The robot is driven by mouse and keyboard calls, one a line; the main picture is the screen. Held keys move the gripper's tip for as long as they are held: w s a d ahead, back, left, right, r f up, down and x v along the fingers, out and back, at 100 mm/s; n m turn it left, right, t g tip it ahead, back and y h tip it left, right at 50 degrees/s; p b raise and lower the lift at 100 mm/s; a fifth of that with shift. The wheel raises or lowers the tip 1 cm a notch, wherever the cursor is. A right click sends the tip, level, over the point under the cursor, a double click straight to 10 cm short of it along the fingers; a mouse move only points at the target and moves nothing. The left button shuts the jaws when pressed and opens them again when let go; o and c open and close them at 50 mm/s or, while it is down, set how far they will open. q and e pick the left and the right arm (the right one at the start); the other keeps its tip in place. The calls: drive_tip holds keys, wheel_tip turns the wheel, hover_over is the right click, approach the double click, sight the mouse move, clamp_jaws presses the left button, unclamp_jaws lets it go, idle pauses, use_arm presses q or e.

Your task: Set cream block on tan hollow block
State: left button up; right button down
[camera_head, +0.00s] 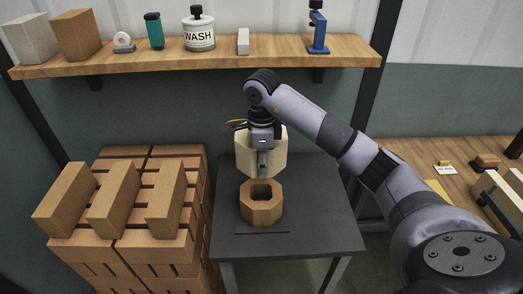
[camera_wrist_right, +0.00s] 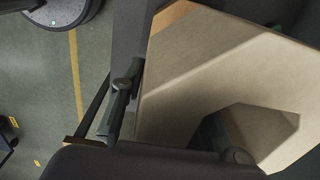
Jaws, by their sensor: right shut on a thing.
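The cream block (camera_head: 244,158) is a pale hollow block held by my right gripper (camera_head: 262,165), which is shut on its wall. It hangs above and slightly behind the tan hollow block (camera_head: 262,209) in the head view; the exact gap between them is hard to tell. The tan block stands upright on the dark table (camera_head: 325,215), its opening facing up. In the right wrist view the cream block (camera_wrist_right: 190,75) fills the right side, with its hollow showing, and a gripper finger (camera_wrist_right: 122,95) lies beside it. My left gripper is out of view.
A stack of orange-brown bricks (camera_head: 112,256) stands left of the table. A wooden shelf (camera_head: 220,52) with a WASH tub (camera_head: 199,35) and blocks runs along the wall behind. A wooden bench (camera_head: 420,152) with small items is at right. The table's right side is clear.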

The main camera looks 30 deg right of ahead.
drive_tip(key=shift+w+f+p, duration=0.1)
drive_tip(key=shift+f+p, duration=1.1)
drive_tip(key=shift+f, duration=4.5)
drive_tip(key=shift+f, duration=0.1)
drive_tip(key=shift+f+b, duration=0.55)
drive_tip(key=shift+b, duration=0.1)
drive_tip(key=c, duration=1.2)
unclamp_jaws()
